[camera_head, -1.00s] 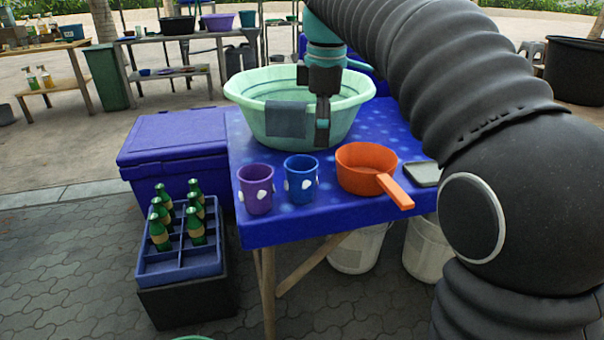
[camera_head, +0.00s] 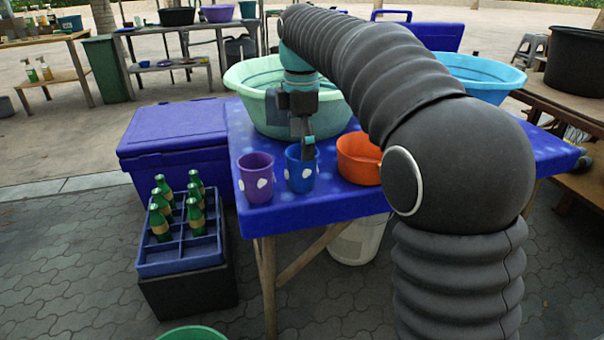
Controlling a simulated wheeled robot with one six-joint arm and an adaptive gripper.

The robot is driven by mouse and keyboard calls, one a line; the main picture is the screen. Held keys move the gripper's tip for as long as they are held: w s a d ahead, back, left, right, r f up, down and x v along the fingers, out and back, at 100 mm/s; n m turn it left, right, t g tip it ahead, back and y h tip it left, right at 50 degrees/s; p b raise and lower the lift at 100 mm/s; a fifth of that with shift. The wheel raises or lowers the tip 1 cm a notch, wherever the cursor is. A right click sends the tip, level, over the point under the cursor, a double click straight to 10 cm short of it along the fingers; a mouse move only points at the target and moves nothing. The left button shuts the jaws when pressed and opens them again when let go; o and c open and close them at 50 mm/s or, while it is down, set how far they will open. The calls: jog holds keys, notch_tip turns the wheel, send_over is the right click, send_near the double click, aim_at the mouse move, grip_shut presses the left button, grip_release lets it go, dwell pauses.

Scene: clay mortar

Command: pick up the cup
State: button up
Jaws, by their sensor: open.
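Two cups stand upright side by side near the front left of the blue-covered table (camera_head: 325,208). One is a purple cup (camera_head: 256,180) with white spots; the other is a blue cup (camera_head: 298,176) with white spots. My gripper (camera_head: 307,153) points down at the blue cup, with its fingertips at the cup's rim on the right side. It is open. I cannot tell whether a finger is inside the cup or just behind its rim. The task does not say which cup is meant.
An orange pan (camera_head: 357,160) is close on the right of the blue cup, its handle hidden by my arm. A pale green basin (camera_head: 250,92) stands just behind the cups. A bottle crate (camera_head: 180,265) and a blue cooler box (camera_head: 175,135) are left of the table.

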aim_at(302, 164)
jog(key=shift+f+b, duration=0.4)
jog(key=shift+f, duration=2.3)
jog(key=c, duration=1.3)
